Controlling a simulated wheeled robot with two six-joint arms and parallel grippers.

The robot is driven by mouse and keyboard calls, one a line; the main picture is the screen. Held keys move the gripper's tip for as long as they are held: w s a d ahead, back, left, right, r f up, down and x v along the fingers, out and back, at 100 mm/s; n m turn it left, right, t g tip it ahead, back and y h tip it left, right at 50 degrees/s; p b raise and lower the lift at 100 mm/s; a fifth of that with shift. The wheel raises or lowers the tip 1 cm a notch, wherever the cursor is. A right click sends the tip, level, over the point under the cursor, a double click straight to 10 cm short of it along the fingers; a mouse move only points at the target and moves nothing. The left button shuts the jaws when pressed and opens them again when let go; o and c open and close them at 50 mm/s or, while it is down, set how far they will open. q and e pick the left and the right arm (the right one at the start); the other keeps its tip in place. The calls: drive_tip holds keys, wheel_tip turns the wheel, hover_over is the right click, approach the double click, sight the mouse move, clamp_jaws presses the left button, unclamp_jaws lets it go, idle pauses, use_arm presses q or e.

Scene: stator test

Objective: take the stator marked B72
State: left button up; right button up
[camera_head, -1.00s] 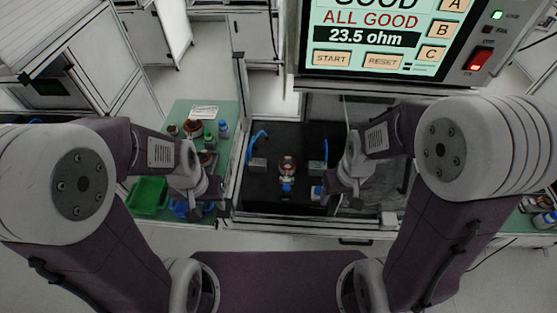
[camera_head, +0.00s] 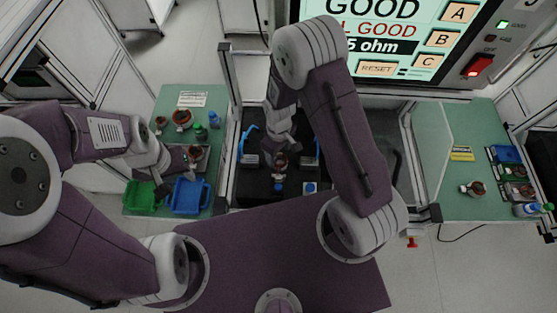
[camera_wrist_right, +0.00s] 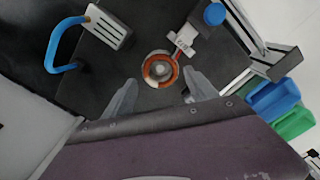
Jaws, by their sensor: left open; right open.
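A stator (camera_head: 280,161) with a copper-coloured ring stands on the black floor of the test station. In the right wrist view, the stator (camera_wrist_right: 160,69) has a white tag (camera_wrist_right: 183,42) beside it, too small to read for certain. My right gripper (camera_head: 283,150) is above this stator. In the right wrist view, its open fingers (camera_wrist_right: 163,88) are apart on either side of the near part of the ring, holding nothing. My left gripper (camera_head: 172,160) is open over the left green table, near a tray holding another stator (camera_head: 195,152). No B72 mark is readable in the head view.
The left table (camera_head: 175,100) holds several stators, bottles, a green bin (camera_head: 141,197) and a blue bin (camera_head: 190,197). Blue handles (camera_head: 249,138) flank the test floor. A screen (camera_head: 385,40) reads GOOD. The right table (camera_head: 455,125) holds another stator (camera_head: 473,188).

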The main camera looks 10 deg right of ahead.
sight(280, 162)
drive_tip(key=shift+s+d+f+p, duration=0.1)
drive_tip(key=shift+s+f+p, duration=0.1)
drive_tip(key=shift+f, duration=0.45)
drive_tip(key=shift+s+f+p, duration=0.1)
drive_tip(key=shift+f+p, duration=0.1)
drive_tip(key=shift+f, duration=0.4)
drive_tip(key=shift+s+f, duration=0.2)
drive_tip(key=shift+f, duration=0.2)
drive_tip(key=shift+w+f, duration=0.1)
drive_tip(key=shift+w, duration=0.05)
drive_tip(key=shift+c, duration=0.7)
drive_tip(key=shift+w, duration=0.1)
drive_tip(key=c, duration=0.5)
clamp_jaws()
use_arm(q)
drive_tip(key=shift+s+r, duration=0.4)
drive_tip(key=shift+r, duration=0.45)
